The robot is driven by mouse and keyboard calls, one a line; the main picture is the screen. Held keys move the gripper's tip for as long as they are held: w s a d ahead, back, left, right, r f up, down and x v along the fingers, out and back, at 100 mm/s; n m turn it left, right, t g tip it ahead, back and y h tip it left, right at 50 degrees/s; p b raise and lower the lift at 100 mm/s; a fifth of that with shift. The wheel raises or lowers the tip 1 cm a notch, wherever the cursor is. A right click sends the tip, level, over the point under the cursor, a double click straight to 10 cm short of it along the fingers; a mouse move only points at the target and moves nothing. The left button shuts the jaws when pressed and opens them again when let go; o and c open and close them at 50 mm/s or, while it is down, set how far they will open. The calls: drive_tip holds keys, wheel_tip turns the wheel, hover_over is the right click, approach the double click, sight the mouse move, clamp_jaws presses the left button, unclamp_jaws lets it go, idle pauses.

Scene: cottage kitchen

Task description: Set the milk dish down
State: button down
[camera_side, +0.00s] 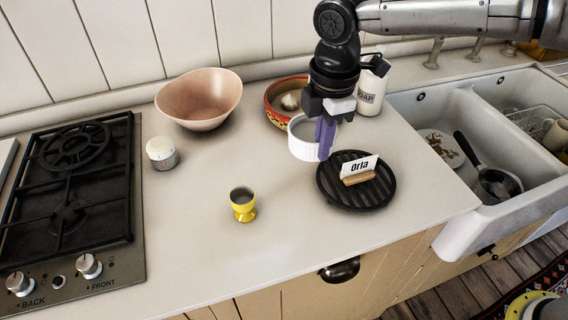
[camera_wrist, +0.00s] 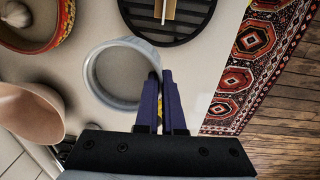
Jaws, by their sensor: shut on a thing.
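The milk dish (camera_side: 300,148) is a round, white, straight-sided dish. My gripper (camera_side: 325,148) has its purple fingers shut on the dish's rim at the right side. In the wrist view the dish (camera_wrist: 92,75) lies left of my fingertips (camera_wrist: 160,82), upright and looking grey inside; I cannot make out milk. It is over the counter, behind and left of a round black ridged trivet (camera_side: 330,192). I cannot tell whether its base touches the counter. On the trivet stands a card reading "Orla" (camera_side: 360,168) in a wooden holder.
A painted red bowl (camera_side: 272,110) and soap bottle (camera_side: 371,92) stand close behind the dish. A pinkish bowl (camera_side: 200,100), white-lidded jar (camera_side: 161,154) and yellow egg cup (camera_side: 242,207) are to the left. The sink (camera_side: 455,195) is right. The counter between egg cup and dish is clear.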

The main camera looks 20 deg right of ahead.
drive_tip(key=w+a+f, duration=0.1)
drive_tip(key=w+f, duration=0.1)
drive_tip(key=w+a+f, duration=0.3)
drive_tip(key=w+f, duration=0.1)
drive_tip(key=f, duration=0.1)
drive_tip(key=shift+w+a, duration=0.15)
drive_tip(key=shift+a, duration=0.05)
drive_tip(key=shift+w+f, duration=0.1)
drive_tip(key=shift+f, duration=1.5)
drive_tip(key=shift+f, duration=0.2)
drive_tip(key=c, duration=1)
unclamp_jaws()
drive_tip(key=shift+c, duration=0.2)
wheel_tip(320, 180, up, 12)
drive_tip(key=shift+s+r, duration=0.15)
drive_tip(key=shift+s, duration=0.25)
